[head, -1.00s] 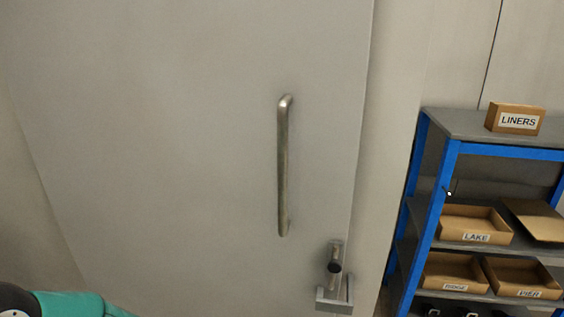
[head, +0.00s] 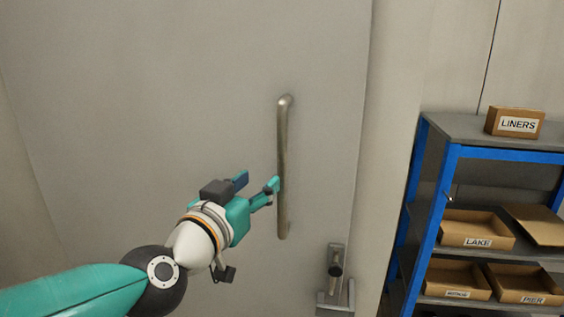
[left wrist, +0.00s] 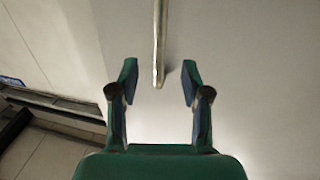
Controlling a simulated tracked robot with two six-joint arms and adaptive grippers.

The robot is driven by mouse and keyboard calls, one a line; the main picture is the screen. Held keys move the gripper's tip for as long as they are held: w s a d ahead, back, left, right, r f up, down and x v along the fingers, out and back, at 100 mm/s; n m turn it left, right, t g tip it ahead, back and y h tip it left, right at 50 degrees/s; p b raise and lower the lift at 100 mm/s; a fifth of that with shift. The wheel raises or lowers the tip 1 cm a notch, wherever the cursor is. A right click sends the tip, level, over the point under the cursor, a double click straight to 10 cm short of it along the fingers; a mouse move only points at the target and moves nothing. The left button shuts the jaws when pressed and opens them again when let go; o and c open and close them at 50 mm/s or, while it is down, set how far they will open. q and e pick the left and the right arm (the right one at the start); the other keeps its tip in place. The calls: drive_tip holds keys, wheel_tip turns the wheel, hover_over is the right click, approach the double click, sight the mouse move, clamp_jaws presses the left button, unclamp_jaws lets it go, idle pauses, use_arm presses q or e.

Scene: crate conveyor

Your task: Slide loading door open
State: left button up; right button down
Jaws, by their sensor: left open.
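The loading door (head: 160,120) is a large pale grey panel filling the left and middle of the head view. A vertical metal bar handle (head: 283,140) is fixed near its right edge. Its end also shows in the left wrist view (left wrist: 159,45), between the fingertips as seen from there. My left gripper (head: 258,184) is open and empty, just left of the handle's lower half in the head view. In the left wrist view my left gripper (left wrist: 159,82) has its fingers spread on either side of the handle's line. I cannot tell whether it touches. My right gripper is out of view.
A metal latch (head: 335,268) sits below and right of the handle. A blue-framed shelf (head: 430,200) stands at the right with a LINERS box (head: 515,122) on top and open cardboard trays such as LAKE (head: 476,230) below.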

sight(279, 162)
use_arm(q)
drive_tip(key=p+x, duration=0.1)
drive_tip(key=x, duration=1)
drive_tip(key=shift+w+d+f, duration=0.1)
drive_tip(key=shift+w, duration=0.25)
clamp_jaws()
